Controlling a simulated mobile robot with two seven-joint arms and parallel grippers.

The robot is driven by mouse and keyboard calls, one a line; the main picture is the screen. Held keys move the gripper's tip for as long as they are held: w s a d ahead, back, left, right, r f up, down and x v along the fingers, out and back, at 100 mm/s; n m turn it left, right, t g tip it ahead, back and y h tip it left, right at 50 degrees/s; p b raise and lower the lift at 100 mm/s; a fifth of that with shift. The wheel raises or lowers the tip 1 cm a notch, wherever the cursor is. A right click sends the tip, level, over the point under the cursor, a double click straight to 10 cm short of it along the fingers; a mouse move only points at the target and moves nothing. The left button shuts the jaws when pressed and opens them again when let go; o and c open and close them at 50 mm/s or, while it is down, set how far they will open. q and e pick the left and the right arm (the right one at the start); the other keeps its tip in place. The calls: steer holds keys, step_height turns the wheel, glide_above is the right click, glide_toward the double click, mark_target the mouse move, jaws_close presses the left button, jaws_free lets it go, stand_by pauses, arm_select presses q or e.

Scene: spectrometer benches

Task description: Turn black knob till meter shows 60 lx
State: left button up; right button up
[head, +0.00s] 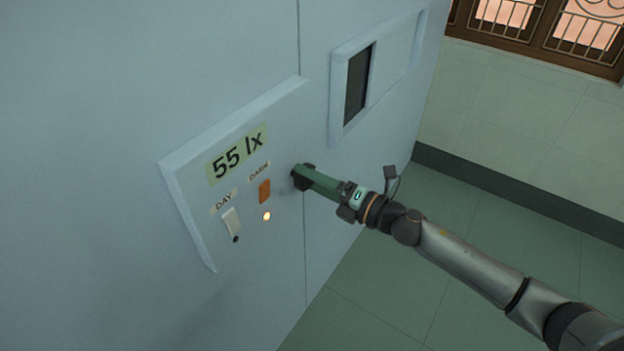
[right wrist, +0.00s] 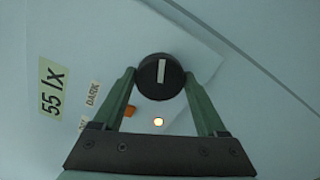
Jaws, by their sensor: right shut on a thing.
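The meter (head: 238,152) on the wall panel reads 55 lx in the head view; it also shows sideways in the right wrist view (right wrist: 53,88). The black knob (right wrist: 160,75) is round with a white pointer line, which stands nearly upright in the right wrist view. My right gripper (head: 302,177) is shut on the knob, with a green finger on either side of it in the right wrist view. In the head view the gripper covers much of the knob. My left gripper is not in view.
Below the meter are an orange switch (head: 264,191) marked DARK, a white switch (head: 231,221) marked DAY and a lit lamp (head: 266,216). A recessed dark window (head: 357,85) is up to the right. Green floor (head: 480,240) lies clear beyond.

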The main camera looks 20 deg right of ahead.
steer(key=o, duration=1.3)
arm_select(q)
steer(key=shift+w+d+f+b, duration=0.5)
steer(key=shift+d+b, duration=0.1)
steer(key=shift+b, duration=0.55)
arm_select(e)
steer(key=v, duration=1.2)
steer(key=shift+s+d, duration=0.2)
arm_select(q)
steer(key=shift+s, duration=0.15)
